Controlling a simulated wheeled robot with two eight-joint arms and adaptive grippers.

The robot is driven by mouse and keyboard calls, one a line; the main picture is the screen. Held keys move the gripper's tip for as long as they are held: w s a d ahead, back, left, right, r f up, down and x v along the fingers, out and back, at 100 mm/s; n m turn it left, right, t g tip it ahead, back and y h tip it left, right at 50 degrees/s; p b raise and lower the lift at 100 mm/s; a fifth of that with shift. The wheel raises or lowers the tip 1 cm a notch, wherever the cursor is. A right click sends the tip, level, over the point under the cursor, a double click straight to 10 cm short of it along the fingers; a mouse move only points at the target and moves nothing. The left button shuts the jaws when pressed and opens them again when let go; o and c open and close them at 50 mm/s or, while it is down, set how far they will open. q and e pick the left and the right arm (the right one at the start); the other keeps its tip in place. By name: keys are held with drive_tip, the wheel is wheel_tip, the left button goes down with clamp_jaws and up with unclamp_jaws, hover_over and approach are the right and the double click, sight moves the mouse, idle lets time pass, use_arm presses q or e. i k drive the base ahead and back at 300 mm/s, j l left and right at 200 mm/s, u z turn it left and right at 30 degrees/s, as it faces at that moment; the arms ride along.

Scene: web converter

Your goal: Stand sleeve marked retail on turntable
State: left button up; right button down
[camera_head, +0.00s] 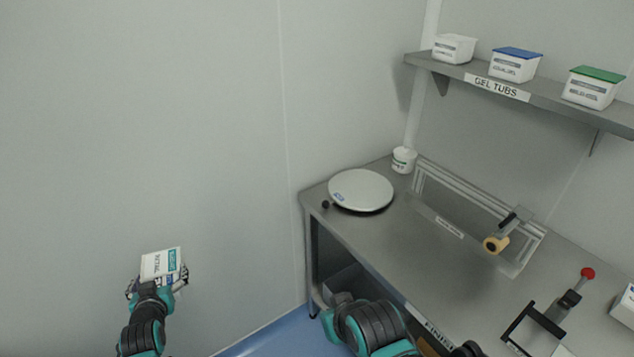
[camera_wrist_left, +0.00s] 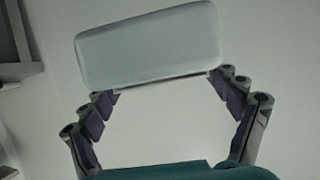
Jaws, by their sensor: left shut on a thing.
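The sleeve (camera_head: 160,264) is a small white box with a teal patch; its lettering appears to read "RETAIL". My left gripper (camera_head: 158,282) is shut on it and holds it up in front of the bare wall at the lower left, well away from the table. In the left wrist view, the sleeve's pale, blank end (camera_wrist_left: 150,45) sits between the fingertips of my left gripper (camera_wrist_left: 160,85). The turntable (camera_head: 361,189) is a round white disc on the table's far left corner, with nothing on it. My right gripper is not clearly visible.
The grey table (camera_head: 400,240) has a clear strip in front of the turntable. A white tub (camera_head: 404,160) stands behind the turntable. A framed fixture with a tape roll (camera_head: 495,244) and a red-knobbed lever (camera_head: 587,273) lie to the right. A shelf (camera_head: 560,98) holds tubs above.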

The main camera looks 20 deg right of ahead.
sight(361, 186)
drive_tip(key=i+j+z, duration=0.1)
drive_tip(key=z, duration=0.35)
drive_tip(key=i+j+z, duration=0.15)
drive_tip(key=z, duration=0.3)
drive_tip(key=i+j+z, duration=0.15)
drive_tip(key=z, duration=0.25)
drive_tip(key=i+j+z, duration=0.1)
drive_tip(key=j+z, duration=0.2)
drive_tip(key=z, duration=0.15)
drive_tip(key=j+z, duration=0.7)
